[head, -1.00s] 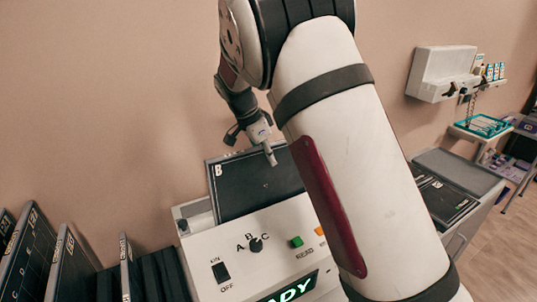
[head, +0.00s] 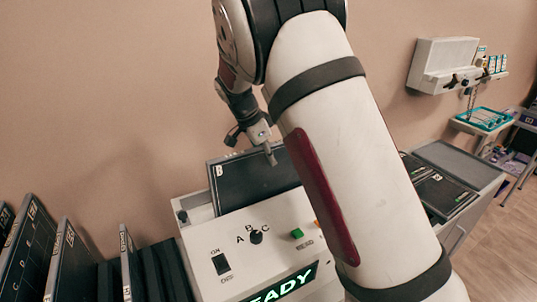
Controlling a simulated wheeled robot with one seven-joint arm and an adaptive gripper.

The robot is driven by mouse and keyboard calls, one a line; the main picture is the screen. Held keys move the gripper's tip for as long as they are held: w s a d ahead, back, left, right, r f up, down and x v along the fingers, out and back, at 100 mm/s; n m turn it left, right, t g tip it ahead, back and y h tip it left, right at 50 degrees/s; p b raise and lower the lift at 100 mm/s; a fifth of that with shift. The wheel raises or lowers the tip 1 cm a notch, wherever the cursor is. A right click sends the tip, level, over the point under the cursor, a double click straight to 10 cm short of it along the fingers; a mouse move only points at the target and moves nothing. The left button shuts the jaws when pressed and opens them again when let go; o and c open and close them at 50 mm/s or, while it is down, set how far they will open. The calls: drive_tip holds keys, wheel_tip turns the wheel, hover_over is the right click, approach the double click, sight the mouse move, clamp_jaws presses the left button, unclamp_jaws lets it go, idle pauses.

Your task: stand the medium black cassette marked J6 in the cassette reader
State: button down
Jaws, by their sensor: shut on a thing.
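My gripper (head: 266,155) is shut on the upper part of a black cassette (head: 240,184). The cassette stands nearly upright behind the front panel of the white cassette reader (head: 203,236), its lower part hidden by the panel. Its upper left corner shows a white mark like a B; I cannot read J6 on it. My own arm hides its right side. I cannot tell whether it rests on the bottom of the slot. The reader carries an A-B-C knob (head: 256,237), an on/off switch (head: 221,264) and a lit green READY display (head: 284,285).
Several black cassettes (head: 68,265) stand in a row at the lower left. More dark cassettes (head: 440,195) lie on a counter to the right. A white wall unit (head: 432,60) hangs at the upper right. The wall is close behind the reader.

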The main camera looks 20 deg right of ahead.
sight(254, 148)
drive_tip(key=shift+f, duration=0.6)
drive_tip(key=shift+f, duration=0.1)
drive_tip(key=c, duration=1.5)
unclamp_jaws()
drive_tip(key=shift+c, duration=0.2)
drive_tip(key=shift+f, duration=0.1)
drive_tip(key=v, duration=1.2)
